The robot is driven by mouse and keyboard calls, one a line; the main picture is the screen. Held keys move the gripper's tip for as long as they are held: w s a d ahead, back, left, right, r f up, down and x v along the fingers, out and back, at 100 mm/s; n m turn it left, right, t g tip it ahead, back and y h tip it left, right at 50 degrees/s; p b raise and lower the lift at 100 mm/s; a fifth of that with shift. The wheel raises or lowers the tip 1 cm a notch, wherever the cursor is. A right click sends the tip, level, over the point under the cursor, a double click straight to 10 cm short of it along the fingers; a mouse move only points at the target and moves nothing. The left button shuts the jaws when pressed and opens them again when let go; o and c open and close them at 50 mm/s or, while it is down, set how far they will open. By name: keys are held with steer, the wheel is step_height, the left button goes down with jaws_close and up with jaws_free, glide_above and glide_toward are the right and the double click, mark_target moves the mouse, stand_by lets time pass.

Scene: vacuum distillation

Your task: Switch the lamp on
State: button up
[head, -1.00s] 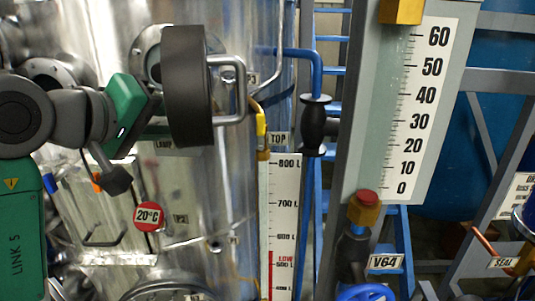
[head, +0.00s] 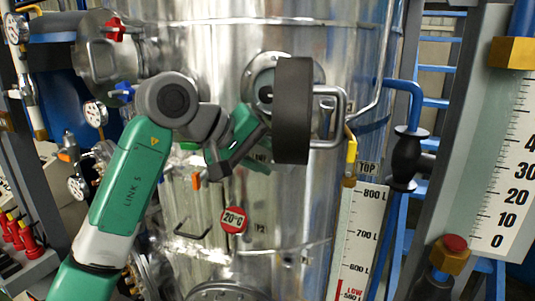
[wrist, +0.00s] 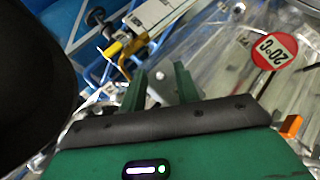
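The lamp (head: 292,110) looks like a black round housing with a grey bracket handle (head: 342,118), mounted on a round flange of the steel vessel. I see no glow from it, and I cannot make out a switch. A large black shape (wrist: 35,70), probably the lamp housing, fills the left side there.
A red 20°C tag (head: 233,219) hangs on the vessel (head: 210,60) below my gripper; it shows upside down in the wrist view (wrist: 273,49). A yellow-handled valve (head: 351,152), a black grip (head: 407,160) and a level scale (head: 358,235) stand to the right.

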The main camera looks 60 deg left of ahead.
jaws_close()
steer(key=r+p, duration=0.1)
steer(key=p, duration=0.1)
steer(key=shift+w+g+h+p, duration=0.15)
steer(key=shift+g+h+p, duration=0.15)
steer(key=shift+p, duration=0.1)
steer(key=shift+a+f+p, duration=0.1)
steer(key=shift+p, duration=0.25)
steer(key=shift+f, duration=0.25)
jaws_free()
steer(key=b+v, duration=0.2)
steer(key=v, duration=0.6)
steer(key=shift+w, duration=0.1)
